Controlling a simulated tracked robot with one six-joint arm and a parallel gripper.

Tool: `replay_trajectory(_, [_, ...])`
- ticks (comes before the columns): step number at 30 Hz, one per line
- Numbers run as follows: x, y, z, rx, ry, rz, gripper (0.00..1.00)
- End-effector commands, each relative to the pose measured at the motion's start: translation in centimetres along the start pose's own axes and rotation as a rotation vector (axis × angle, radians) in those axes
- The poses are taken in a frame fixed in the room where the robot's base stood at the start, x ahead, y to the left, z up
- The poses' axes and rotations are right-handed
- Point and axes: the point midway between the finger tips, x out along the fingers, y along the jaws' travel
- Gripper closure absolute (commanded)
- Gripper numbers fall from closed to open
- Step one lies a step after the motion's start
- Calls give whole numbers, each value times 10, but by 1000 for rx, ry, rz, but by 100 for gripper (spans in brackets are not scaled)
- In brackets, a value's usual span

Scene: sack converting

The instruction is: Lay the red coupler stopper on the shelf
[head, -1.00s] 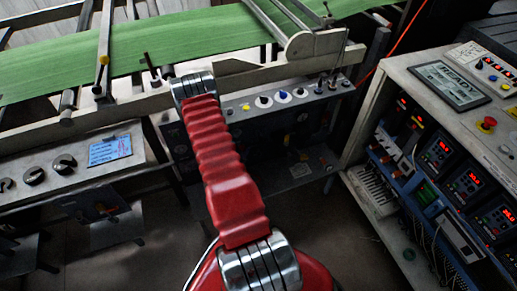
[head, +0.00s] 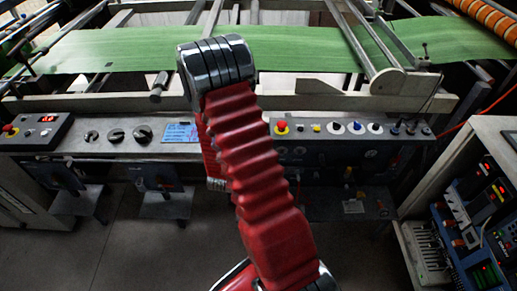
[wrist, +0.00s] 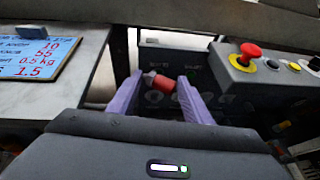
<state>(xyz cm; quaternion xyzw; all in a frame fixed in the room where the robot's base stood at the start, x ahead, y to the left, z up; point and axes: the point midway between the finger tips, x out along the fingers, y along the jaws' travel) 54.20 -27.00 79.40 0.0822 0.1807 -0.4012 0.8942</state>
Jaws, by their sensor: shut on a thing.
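The red coupler stopper (wrist: 159,83) sits between the two purple fingers of my gripper (wrist: 160,86) in the wrist view. The fingers are shut on it, and a darker cap shows at its left end. It is held in the air in front of a dark control panel. In the head view my own red arm hides the gripper and the stopper. Small grey ledges, one left (head: 78,201) and one nearer the middle (head: 165,203), stick out below the machine's front in the head view. I cannot tell which, if any, is the shelf.
A control panel (head: 350,128) with a red mushroom button (wrist: 246,53) lies close to the right of my fingers. A blue-white label (wrist: 38,42) is on the left surface. Green web (head: 290,45) runs across the machine. An electronics cabinet (head: 480,150) stands right. Open floor lies in front.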

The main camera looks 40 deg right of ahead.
Motion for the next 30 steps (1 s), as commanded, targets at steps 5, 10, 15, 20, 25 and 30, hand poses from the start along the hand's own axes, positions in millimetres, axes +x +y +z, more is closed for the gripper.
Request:
replay_trajectory(5, [-33, 45, 23, -36, -5, 85, 77])
replay_trajectory(10, [-65, 82, 41, -69, -5, 159, 77])
replay_trajectory(15, [-105, 119, 58, -104, -5, 243, 77])
replay_trajectory(20, [-148, 153, 71, -140, -7, 330, 77])
replay_trajectory(25, [-195, 182, 82, -177, -7, 421, 77])
replay_trajectory(30, [-228, 198, 88, -204, -8, 485, 77])
